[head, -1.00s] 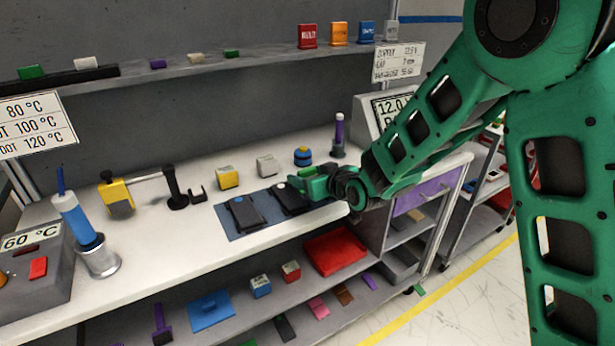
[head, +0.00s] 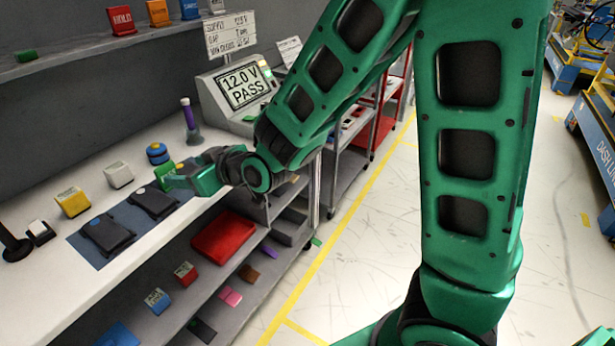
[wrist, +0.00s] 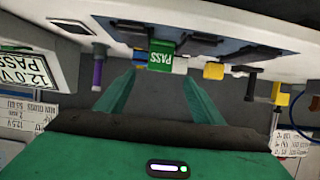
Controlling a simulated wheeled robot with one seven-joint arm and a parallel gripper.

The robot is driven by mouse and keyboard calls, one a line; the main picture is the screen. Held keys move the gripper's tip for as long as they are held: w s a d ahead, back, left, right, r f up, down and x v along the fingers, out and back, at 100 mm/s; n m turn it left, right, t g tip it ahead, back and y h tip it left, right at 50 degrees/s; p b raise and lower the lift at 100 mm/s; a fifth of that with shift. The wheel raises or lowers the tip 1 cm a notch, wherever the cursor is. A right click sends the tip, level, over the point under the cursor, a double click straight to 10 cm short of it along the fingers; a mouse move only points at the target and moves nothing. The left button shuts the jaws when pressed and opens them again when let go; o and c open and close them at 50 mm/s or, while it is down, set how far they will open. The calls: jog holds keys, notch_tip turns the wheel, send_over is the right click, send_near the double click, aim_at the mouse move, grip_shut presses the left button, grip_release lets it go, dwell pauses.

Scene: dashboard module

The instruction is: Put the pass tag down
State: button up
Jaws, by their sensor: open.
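The green pass tag (wrist: 161,57) shows its PASS lettering in the wrist view, which sees the bench upside down. It appears to stand at the blue mat (wrist: 190,50), lined up between my finger tips. In the head view the tag (head: 164,171) is a small green patch at the right end of the mat (head: 88,247), partly hidden by my gripper (head: 174,181). My gripper (wrist: 157,78) is open, with a finger on either side and clear space between them. Whether the tag's base rests fully on the surface is hard to tell.
Two dark devices (head: 107,235) (head: 153,202) lie on the mat. A blue round stack (head: 157,153), white block (head: 118,175) and yellow block (head: 72,202) stand behind. A red tray (head: 224,238) is below.

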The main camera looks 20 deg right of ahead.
jog(key=s+d+f+m+g+h, duration=0.1)
jog(key=d+m+h, duration=0.15)
jog(key=d, duration=0.75)
jog(key=s+d+f+m+g+h, duration=0.1)
jog(key=s+d+g+h, duration=0.15)
jog(key=d, duration=0.75)
jog(key=s+d+m+g+h, duration=0.3)
jog(key=s+d+m+g, duration=0.2)
jog(key=s+d, duration=1.3)
jog(key=shift+s+d+r+m, duration=0.25)
jog(key=shift+s+m, duration=0.2)
jog(key=shift+m, duration=0.4)
jog(key=s+m+g, duration=0.1)
jog(key=s, duration=0.2)
jog(key=s+d+m, duration=0.1)
jog(key=s, duration=0.3)
jog(key=s+r+m+g, duration=0.1)
jog(key=s, duration=0.2)
jog(key=shift+s+d+r+g+y, duration=0.1)
jog(key=shift+s+d+g+y, duration=0.15)
jog(key=shift+d+g+y, duration=0.1)
jog(key=c, duration=0.6)
jog(key=shift+s+a, duration=0.1)
jog(key=shift+c, duration=0.9)
